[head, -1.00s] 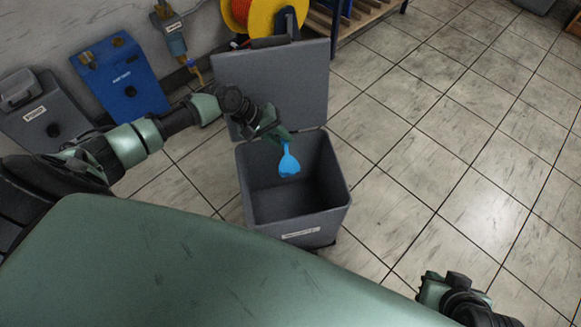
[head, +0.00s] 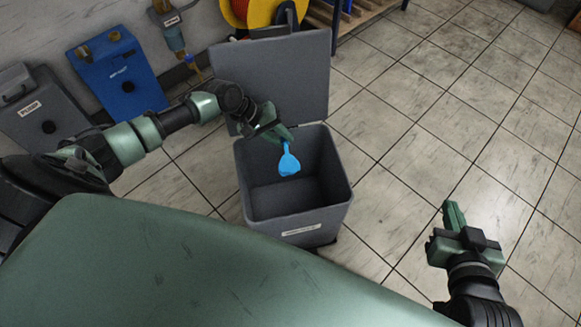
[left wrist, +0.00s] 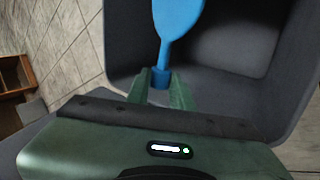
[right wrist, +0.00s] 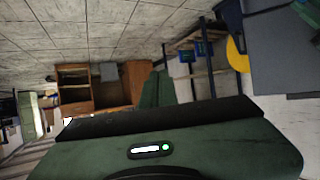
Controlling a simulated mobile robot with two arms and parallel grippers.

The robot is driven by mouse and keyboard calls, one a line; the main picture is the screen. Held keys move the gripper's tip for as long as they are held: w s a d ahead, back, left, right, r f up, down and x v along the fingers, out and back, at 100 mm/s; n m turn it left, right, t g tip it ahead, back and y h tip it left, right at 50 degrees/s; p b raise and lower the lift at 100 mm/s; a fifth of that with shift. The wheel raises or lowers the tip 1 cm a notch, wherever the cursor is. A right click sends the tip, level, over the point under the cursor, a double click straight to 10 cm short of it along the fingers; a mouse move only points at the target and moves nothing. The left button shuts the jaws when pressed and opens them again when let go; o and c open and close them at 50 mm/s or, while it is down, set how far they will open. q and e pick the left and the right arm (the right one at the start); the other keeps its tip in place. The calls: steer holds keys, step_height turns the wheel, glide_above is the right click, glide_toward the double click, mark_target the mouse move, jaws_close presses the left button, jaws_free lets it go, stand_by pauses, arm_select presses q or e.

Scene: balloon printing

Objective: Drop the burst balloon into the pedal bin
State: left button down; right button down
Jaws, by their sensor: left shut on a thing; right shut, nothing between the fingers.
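The burst balloon (head: 289,164) is a limp blue piece that hangs from my left gripper (head: 287,140) over the open mouth of the pedal bin. In the left wrist view my left gripper (left wrist: 160,88) is shut on the balloon's neck, and the blue balloon (left wrist: 177,22) extends away from the fingertips. The pedal bin (head: 330,220) is a grey box with its lid (head: 290,75) standing open at the back and a white label on its front. Its inside looks empty. My right gripper (head: 453,214) is shut and empty, right of the bin above the floor.
A blue box (head: 125,80) and a grey box (head: 40,120) stand against the wall on the left. A yellow reel (head: 262,10) and a wooden shelf (head: 350,18) are behind the bin. The tiled floor (head: 420,130) to the right is clear.

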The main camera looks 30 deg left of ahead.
steer(key=shift+w+r, duration=0.1)
steer(key=shift+r, duration=0.1)
arm_select(q)
steer(key=c, duration=1.1)
jaws_free()
steer(key=shift+c, duration=0.2)
steer(key=shift+s+a+r, duration=0.1)
steer(key=shift+a+r, duration=0.05)
steer(key=shift+r, duration=0.1)
steer(key=p+v, duration=0.2)
steer(key=v, duration=0.5)
steer(key=shift+p, duration=0.4)
arm_select(e)
steer(key=s+d+f+g+h, duration=0.2)
steer(key=s+d+f+g, duration=0.2)
steer(key=s+f+g, duration=0.3)
steer(key=s+f, duration=0.1)
steer(key=s, duration=0.3)
steer(key=shift+f, duration=0.15)
